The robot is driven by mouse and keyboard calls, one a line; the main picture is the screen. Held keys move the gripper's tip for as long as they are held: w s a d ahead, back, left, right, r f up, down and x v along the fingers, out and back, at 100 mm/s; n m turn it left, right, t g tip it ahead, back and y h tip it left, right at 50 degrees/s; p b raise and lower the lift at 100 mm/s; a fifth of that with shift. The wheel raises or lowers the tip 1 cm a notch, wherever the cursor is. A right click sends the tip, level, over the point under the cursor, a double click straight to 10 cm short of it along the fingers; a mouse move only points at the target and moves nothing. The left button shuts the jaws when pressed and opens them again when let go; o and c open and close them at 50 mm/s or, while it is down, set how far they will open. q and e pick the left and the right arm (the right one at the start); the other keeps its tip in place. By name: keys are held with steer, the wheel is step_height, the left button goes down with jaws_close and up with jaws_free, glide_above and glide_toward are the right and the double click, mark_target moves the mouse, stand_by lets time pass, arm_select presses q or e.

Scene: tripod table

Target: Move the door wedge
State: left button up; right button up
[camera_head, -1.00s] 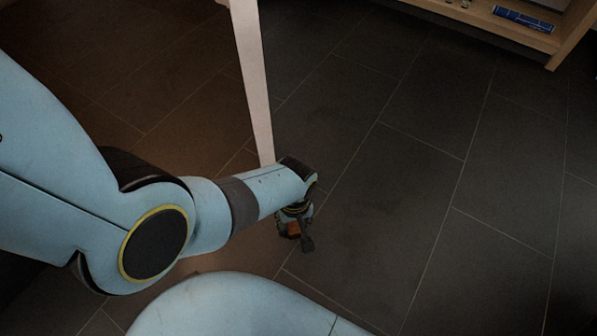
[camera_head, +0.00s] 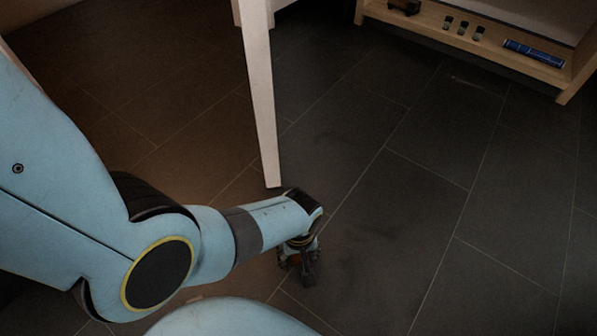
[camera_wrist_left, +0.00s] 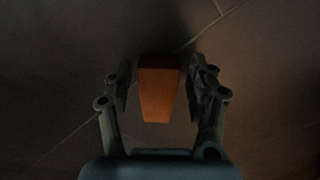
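The door wedge (camera_wrist_left: 159,88) is an orange block in the left wrist view, lying lengthwise between the two dark fingers of my left gripper (camera_wrist_left: 159,92). A narrow gap shows on each side of it, so the fingers look open around it and not closed on it. In the head view my left gripper (camera_head: 299,268) points down at the floor, close to the foot of a pale leg. The wedge is mostly hidden there behind the fingers. I cannot tell how far the fingertips are from the floor. My right gripper is not in view.
The pale tapered table leg (camera_head: 261,105) stands just behind my left gripper. A wooden shelf unit (camera_head: 480,48) at the top right holds a blue item (camera_head: 533,53) and several small dark pieces. The dark tiled floor (camera_head: 440,190) to the right is clear.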

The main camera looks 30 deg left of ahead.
arm_select(q)
steer(key=shift+o, duration=0.6)
steer(key=shift+w+a+r, duration=0.1)
steer(key=shift+w, duration=0.15)
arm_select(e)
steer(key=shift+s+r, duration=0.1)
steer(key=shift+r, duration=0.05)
arm_select(q)
steer(key=shift+a+r, duration=0.15)
steer(key=shift+a, duration=0.05)
steer(key=shift+w+r, duration=0.1)
steer(key=shift+r, duration=3.8)
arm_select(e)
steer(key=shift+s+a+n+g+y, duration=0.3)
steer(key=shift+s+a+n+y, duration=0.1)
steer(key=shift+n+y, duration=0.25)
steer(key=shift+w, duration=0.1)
